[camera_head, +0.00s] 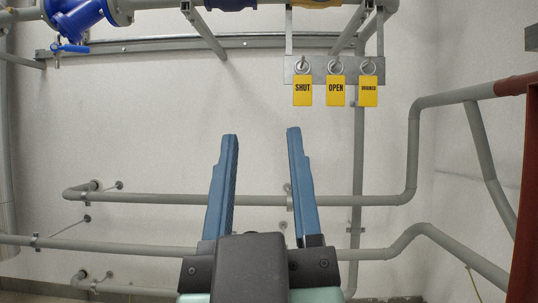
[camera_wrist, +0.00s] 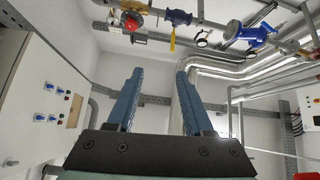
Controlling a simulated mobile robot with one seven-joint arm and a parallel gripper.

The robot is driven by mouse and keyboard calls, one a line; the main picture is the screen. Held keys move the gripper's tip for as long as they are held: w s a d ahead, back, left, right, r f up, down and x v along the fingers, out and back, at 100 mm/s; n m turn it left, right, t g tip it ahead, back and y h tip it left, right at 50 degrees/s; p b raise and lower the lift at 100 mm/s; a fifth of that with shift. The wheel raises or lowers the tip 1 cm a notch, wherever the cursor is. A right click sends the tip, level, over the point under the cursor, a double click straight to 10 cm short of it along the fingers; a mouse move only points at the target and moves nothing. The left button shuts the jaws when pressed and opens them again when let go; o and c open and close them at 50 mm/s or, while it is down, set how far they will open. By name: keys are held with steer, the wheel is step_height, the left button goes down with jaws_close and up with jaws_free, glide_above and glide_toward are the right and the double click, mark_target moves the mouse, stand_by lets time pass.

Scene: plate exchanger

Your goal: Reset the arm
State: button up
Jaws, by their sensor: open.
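My gripper (camera_head: 260,132) is at the lower middle of the head view, its two blue fingers spread apart and pointing up, with nothing between them but the view of the wall and pipes behind. In the wrist view my gripper (camera_wrist: 159,72) also shows open and empty. It appears clear of the pipes and tags, though its distance to the wall is hard to tell.
Yellow tags reading SHUT (camera_head: 303,91), OPEN (camera_head: 336,91) and one smaller word (camera_head: 368,91) hang from a grey bracket (camera_head: 320,66). Grey pipes (camera_head: 150,198) cross the wall. A blue valve (camera_head: 75,18) is upper left. A cabinet (camera_wrist: 40,100) stands left in the wrist view.

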steer(key=shift+s+d+r+m+t, duration=0.15)
steer(key=shift+s+r+m+t, duration=0.25)
steer(key=shift+s+r, duration=0.3)
steer(key=shift+s+d+r+m+t, duration=0.1)
steer(key=shift+s+r+m+t, duration=0.1)
steer(key=shift+s+r+m, duration=0.4)
